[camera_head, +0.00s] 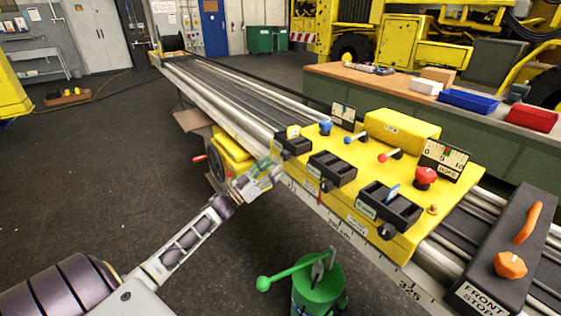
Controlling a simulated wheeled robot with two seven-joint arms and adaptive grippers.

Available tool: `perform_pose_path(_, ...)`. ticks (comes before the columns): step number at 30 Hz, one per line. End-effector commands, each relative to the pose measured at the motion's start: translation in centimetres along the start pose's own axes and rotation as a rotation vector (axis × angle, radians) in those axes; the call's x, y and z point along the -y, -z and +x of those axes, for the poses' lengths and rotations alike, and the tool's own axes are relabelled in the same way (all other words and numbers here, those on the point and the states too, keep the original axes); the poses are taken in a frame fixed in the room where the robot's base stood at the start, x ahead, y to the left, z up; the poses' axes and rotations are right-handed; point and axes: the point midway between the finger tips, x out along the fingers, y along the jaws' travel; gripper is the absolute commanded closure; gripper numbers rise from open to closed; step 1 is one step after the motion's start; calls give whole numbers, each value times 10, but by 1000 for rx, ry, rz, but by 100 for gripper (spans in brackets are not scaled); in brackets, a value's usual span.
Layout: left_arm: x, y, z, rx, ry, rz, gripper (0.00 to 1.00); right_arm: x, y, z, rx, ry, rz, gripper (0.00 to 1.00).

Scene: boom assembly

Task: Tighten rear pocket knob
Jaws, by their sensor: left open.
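A yellow carriage (410,150) sits on the long rail boom and carries three black pockets along its near side. The rear pocket (293,145) is the farthest one, with a small yellow-and-white piece in it. Its knob is small and dark on the near face, and I cannot make it out clearly. The middle pocket (333,169) and front pocket (390,207) have round black knobs below them. My left gripper (266,174) is open, just below and left of the rear pocket, beside the carriage edge. Whether it touches the knob I cannot tell. My right gripper is not in view.
The carriage top has a red knob (425,176), small levers and two gauges. A black front stop (508,254) with orange handles stands at right. A green pump-like can (319,291) stands below the boom. A workbench (400,85) with blue and red bins lies behind.

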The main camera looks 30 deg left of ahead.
Motion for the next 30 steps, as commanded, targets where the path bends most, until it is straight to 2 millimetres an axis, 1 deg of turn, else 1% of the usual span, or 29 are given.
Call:
perform_pose_path(8,0,0,23,-2,0,0,42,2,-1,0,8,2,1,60)
perform_pose_path(15,0,0,39,-1,1,0,42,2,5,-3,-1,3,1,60)
perform_pose_path(21,0,0,45,0,1,-1,42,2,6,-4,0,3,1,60)
perform_pose_path(30,0,0,45,0,1,-1,42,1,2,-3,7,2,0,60)
